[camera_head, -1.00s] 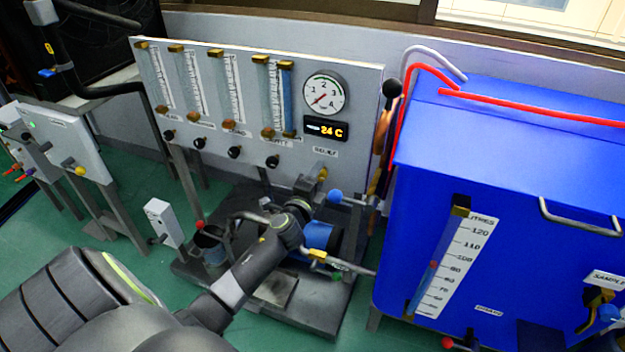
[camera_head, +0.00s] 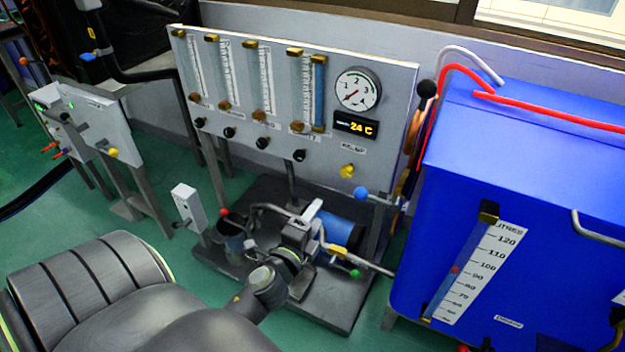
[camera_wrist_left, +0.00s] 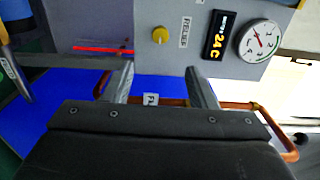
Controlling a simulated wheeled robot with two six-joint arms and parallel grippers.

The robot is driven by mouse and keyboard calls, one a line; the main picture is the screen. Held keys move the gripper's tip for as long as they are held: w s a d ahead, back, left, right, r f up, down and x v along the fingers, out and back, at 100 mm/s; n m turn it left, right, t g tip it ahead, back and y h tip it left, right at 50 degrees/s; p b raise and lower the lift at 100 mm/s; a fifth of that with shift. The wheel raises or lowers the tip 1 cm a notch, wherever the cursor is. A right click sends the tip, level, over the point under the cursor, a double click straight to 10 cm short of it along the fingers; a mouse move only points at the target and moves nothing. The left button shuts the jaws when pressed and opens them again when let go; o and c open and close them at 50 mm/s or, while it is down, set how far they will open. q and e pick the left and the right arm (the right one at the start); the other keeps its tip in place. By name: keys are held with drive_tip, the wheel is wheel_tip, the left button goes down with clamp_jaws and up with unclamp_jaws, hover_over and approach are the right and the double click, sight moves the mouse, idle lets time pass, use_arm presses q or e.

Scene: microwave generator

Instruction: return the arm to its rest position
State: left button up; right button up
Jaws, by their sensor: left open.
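My left arm comes in from the lower left of the head view. Its gripper (camera_head: 314,218) is in front of the panel's lower edge, below and left of the yellow knob (camera_head: 347,171). In the left wrist view the two fingers (camera_wrist_left: 160,84) stand apart with nothing between them. The yellow knob also shows in that view (camera_wrist_left: 160,35), beyond the fingertips and apart from them. My right gripper is not in view.
The gauge panel (camera_head: 230,135) stands behind the gripper, with a blue motor (camera_head: 340,230) and pipes on a dark base close to it. A blue tank (camera_head: 540,165) is at right.

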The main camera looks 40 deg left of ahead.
use_arm(q)
drive_tip(key=shift+s+d, duration=0.1)
drive_tip(key=shift+s, duration=0.25)
idle(0.3)
